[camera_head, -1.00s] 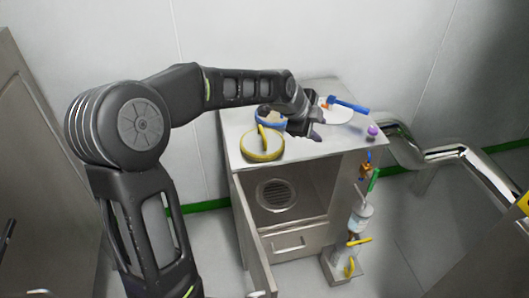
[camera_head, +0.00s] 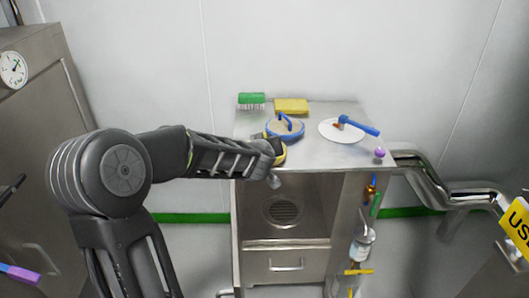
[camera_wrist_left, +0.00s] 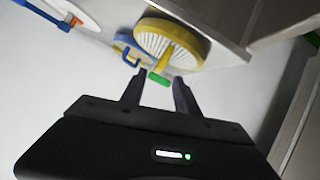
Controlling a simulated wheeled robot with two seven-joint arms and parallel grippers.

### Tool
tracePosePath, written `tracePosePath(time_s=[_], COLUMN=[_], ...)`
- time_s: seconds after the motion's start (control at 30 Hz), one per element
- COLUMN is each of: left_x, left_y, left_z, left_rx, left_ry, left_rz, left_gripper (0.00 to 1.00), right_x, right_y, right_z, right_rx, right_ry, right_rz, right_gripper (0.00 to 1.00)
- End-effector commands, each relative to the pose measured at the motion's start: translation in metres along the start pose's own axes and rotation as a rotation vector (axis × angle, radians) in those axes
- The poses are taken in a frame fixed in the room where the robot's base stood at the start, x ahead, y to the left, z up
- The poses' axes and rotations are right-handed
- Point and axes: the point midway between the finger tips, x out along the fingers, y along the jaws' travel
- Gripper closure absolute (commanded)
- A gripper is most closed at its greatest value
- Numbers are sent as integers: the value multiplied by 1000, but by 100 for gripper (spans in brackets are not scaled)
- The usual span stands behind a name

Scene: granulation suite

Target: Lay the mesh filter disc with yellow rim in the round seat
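The mesh filter disc with yellow rim (camera_wrist_left: 191,48) shows in the left wrist view, with a pale ribbed face and a yellow bar handle. In the head view my left arm mostly hides it; a bit of yellow rim (camera_head: 281,158) shows at the cabinet top's left front. My left gripper (camera_wrist_left: 160,78) is open, its two fingers apart and pointing toward the handle; I cannot tell whether they touch it. In the head view the left gripper (camera_head: 274,165) is at the top's front-left edge. A round slatted recess (camera_head: 283,212), possibly the seat, is inside the open cabinet. My right gripper is not in view.
A blue-rimmed disc (camera_head: 286,127) sits right behind the yellow one. A green brush (camera_head: 251,99), yellow sponge (camera_head: 291,105), white disc with blue-handled tool (camera_head: 341,131) and purple knob (camera_head: 380,153) are on the top. Steel pipes (camera_head: 440,190) run at right.

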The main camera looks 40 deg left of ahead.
Motion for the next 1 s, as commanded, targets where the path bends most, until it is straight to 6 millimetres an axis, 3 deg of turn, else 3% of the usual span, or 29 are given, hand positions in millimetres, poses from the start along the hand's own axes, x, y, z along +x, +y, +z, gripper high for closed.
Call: tracePosePath(time_s=[0.2,0.57,1.0], left_x=[21,26,73], left_y=[-1,0,2], left_z=[1,0,0], left_rx=[0,0,0], left_ry=[-1,0,1], left_rz=[-1,0,0], left_gripper=[63,63,63], right_x=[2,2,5], right_y=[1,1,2], right_z=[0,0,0], right_rx=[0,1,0], right_ry=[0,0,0], right_rz=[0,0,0], right_gripper=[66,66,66])
